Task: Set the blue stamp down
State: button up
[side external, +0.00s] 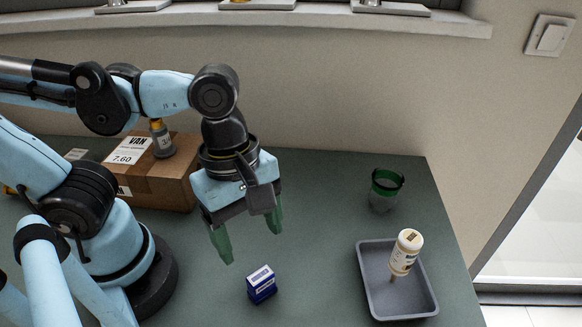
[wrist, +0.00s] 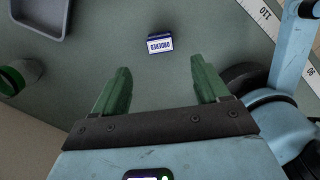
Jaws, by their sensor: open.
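The blue stamp (side external: 262,285) is a small blue block with a white label on top. It rests on the green-grey table in the side view, with its label facing up. It also shows in the wrist view (wrist: 160,43), ahead of and apart from my fingertips. My gripper (side external: 250,246) has green fingers spread apart with nothing between them. It is above the table, up and to the left of the stamp in the side view. Both fingers also show in the wrist view (wrist: 162,77).
A grey tray (side external: 366,288) at the right holds a white bottle-like object (side external: 405,252). A green-rimmed cup (side external: 386,188) stands behind it. A cardboard box (side external: 150,187) with a small grey and yellow item (side external: 161,142) on top stands at the left. The table between stamp and tray is clear.

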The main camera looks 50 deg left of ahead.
jog(key=w+a+r+m+t+y, duration=0.1)
jog(key=w+a+m+t, duration=0.6)
jog(key=w+a+m, duration=0.5)
jog(key=a+m, duration=0.2)
jog(key=m, duration=0.4)
jog(key=shift+r+y, duration=0.25)
jog(key=shift+y, duration=0.15)
